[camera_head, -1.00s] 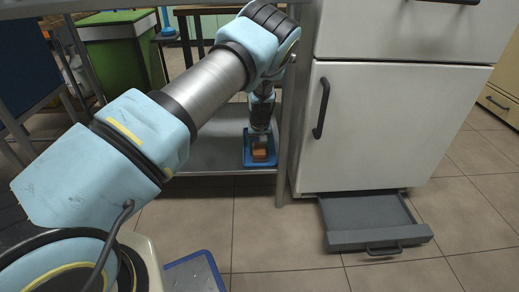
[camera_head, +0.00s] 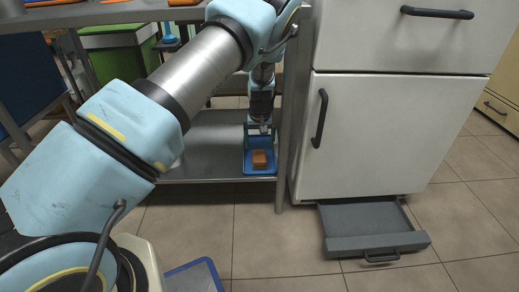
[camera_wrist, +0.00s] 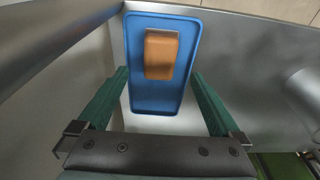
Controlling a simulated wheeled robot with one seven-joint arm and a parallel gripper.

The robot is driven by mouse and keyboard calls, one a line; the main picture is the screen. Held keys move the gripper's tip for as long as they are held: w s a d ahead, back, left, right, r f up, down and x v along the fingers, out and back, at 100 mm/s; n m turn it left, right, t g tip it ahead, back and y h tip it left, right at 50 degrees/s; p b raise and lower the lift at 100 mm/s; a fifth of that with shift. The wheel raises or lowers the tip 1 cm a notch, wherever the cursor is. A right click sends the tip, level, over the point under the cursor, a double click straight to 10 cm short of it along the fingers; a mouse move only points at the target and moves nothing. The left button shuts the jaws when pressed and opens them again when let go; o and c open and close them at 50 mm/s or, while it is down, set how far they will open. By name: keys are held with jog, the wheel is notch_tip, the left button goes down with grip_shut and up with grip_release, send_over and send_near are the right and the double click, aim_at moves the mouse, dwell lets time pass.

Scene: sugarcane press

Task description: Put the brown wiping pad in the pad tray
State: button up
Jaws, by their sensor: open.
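The brown wiping pad (camera_head: 259,158) lies flat in the blue pad tray (camera_head: 248,170), on the lower metal shelf under the table. In the wrist view the pad (camera_wrist: 160,54) rests inside the rim of the tray (camera_wrist: 152,103), towards its far end. My gripper (camera_head: 264,130) is above the tray in the head view, apart from the pad. In the wrist view its two green fingers (camera_wrist: 160,74) are spread wide and hold nothing. No part of the pad is covered by the fingers there.
A table leg (camera_head: 284,140) stands just right of the tray, beside a white cabinet (camera_head: 385,135). A low grey drawer (camera_head: 370,220) sticks out under the cabinet. A blue-rimmed item (camera_head: 195,278) is near my base.

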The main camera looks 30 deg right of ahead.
aim_at(260, 159)
jog(key=r, duration=0.4)
jog(key=shift+s+a+r+p, duration=0.1)
jog(key=shift+s+p, duration=0.2)
jog(key=shift+p, duration=0.1)
